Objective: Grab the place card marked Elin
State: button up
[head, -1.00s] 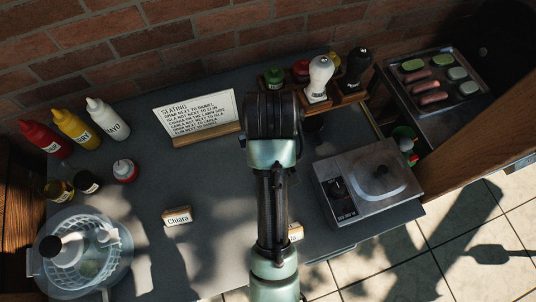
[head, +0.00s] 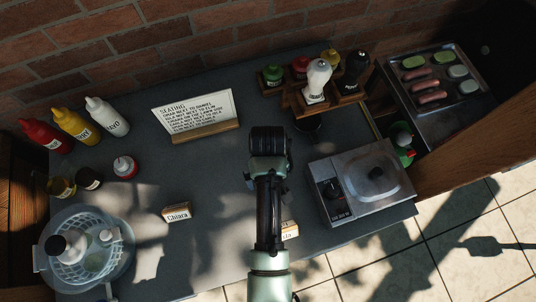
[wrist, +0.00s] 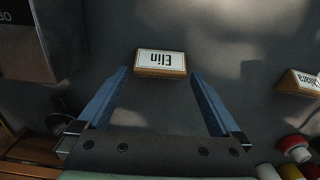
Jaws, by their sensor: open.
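The place card marked Elin (wrist: 161,58) is a small white card on a wooden block, upside down in the wrist view. It stands on the grey table just beyond the fingertips, roughly centred between them. My gripper (wrist: 158,74) is open and empty, with its two blue fingers spread wider than the card. In the head view a card (head: 290,230) shows beside my arm, partly hidden, with its lettering unclear. The fingers are hidden in the head view.
The Chiara card (head: 177,212) stands to the left, and a seating sign (head: 195,112) behind. A metal appliance (head: 362,182) stands to the right. Bottles (head: 75,125) and a bowl with a basket (head: 85,255) are at left. The table between the Chiara card and my arm is clear.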

jog(key=shift+f, duration=1.5)
jog(key=c, duration=1.1)
jog(key=shift+r, duration=0.2)
